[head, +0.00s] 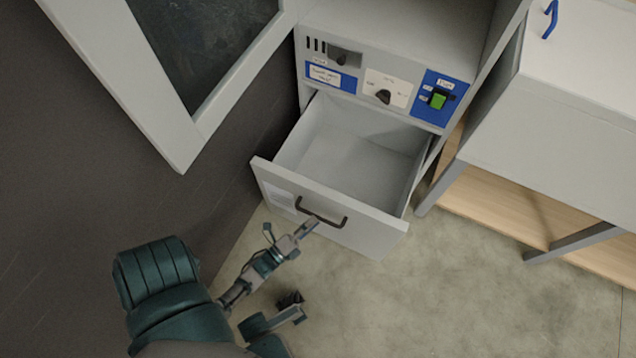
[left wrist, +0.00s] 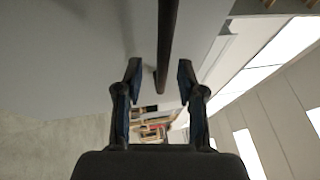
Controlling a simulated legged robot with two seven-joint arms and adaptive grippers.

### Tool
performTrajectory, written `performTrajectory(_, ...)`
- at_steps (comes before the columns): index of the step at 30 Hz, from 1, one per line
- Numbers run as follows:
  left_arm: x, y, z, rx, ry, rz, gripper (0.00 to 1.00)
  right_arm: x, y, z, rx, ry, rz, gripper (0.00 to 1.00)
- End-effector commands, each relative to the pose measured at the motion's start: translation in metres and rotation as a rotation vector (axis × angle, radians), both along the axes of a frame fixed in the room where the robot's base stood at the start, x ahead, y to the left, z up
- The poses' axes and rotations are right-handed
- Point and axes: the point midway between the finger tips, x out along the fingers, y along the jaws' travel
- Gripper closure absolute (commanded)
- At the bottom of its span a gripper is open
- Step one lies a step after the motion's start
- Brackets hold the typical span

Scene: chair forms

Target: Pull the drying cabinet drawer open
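The drying cabinet drawer (head: 345,160) is pulled well out in the head view, and its empty inside shows. Its grey front (head: 368,232) carries a dark bar handle (head: 333,222). My left gripper (head: 305,228) is at the left part of the handle, in front of the drawer face. In the left wrist view the two fingers (left wrist: 158,85) stand apart, with the dark handle bar (left wrist: 168,40) between them. Gaps show on both sides of the bar, so they do not clasp it.
The control panel (head: 385,88) sits above the drawer, with knobs and a green switch. A framed dark-glass door (head: 205,45) hangs open at upper left. A pale bench or cabinet (head: 560,130) with a wooden shelf stands at right. Floor is clear before the drawer.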

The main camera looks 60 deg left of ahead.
Motion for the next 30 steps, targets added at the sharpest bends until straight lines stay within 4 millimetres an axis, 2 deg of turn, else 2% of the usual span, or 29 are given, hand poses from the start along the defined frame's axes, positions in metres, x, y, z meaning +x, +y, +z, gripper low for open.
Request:
performTrajectory(1, -0.013, -0.002, -0.004, -0.002, 0.006, 0.001, 0.61, 0.0, 0.0, 0.0, 0.0, 0.0, 0.0, 1.0)
performTrajectory(6, -0.049, -0.009, -0.011, -0.001, 0.007, 0.001, 0.61, 0.0, 0.0, 0.0, 0.001, -0.001, -0.001, 1.0)
performTrajectory(12, -0.078, -0.014, -0.017, -0.001, 0.006, -0.001, 0.61, 0.001, 0.0, 0.0, 0.001, -0.001, -0.001, 1.0)
performTrajectory(17, -0.086, -0.015, -0.017, 0.0, 0.004, -0.001, 0.61, 0.001, 0.0, 0.0, 0.001, -0.001, -0.001, 1.0)
performTrajectory(30, -0.085, -0.015, -0.018, 0.0, 0.004, -0.001, 0.61, 0.002, 0.0, -0.001, 0.002, 0.001, 0.0, 1.0)
